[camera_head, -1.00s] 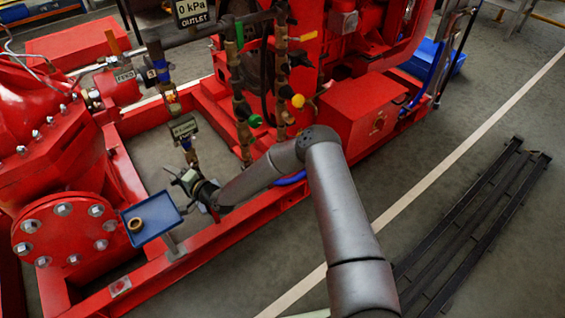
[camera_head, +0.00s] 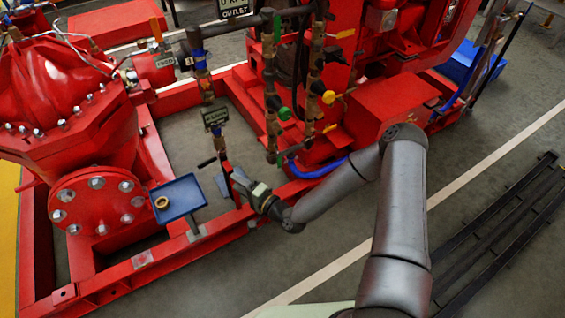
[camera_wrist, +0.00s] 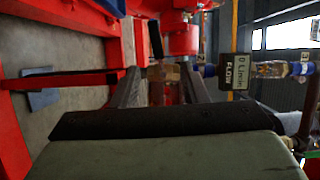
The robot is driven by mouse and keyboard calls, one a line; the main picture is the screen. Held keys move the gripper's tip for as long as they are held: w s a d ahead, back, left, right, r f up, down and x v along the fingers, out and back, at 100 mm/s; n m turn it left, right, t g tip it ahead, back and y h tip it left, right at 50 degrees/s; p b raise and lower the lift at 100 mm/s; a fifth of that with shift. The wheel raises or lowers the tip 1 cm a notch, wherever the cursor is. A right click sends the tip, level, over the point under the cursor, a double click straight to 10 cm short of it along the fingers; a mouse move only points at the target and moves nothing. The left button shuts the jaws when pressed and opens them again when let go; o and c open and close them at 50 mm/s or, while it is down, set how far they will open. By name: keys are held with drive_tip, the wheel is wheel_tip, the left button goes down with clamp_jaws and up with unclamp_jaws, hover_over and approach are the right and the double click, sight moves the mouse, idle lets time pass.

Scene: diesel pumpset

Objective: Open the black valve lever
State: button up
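The black valve lever (camera_head: 207,162) sticks out to the left of a thin upright brass pipe below the small flow gauge (camera_head: 215,117). In the wrist view a dark upright bar, apparently the lever (camera_wrist: 156,38), stands just above a brass fitting (camera_wrist: 165,73). My gripper (camera_head: 236,180) is just below and right of the lever in the head view. In the wrist view my gripper (camera_wrist: 163,85) has its two dark fingers apart, with the brass fitting showing in the gap beyond them. I see no contact with the lever. The flow gauge (camera_wrist: 238,71) is right of the fingers.
A blue tray (camera_head: 180,198) with a brass ring (camera_head: 161,203) stands left of my gripper. A red frame rail (camera_head: 160,262) runs in front. Pipes with yellow and green handles stand behind right. A black rack (camera_head: 490,240) lies on the open floor at right.

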drive_tip(key=s+d+r+n+g+h+p, duration=0.2)
drive_tip(key=d+r+n+g+h+p, duration=0.4)
drive_tip(key=d+r, duration=0.5)
drive_tip(key=shift+d+r+n+h+p, duration=0.25)
drive_tip(key=shift+d+n+h+p, duration=0.75)
drive_tip(key=shift+d+h+p, duration=0.4)
drive_tip(key=shift+a, duration=0.25)
drive_tip(key=shift+c, duration=0.3)
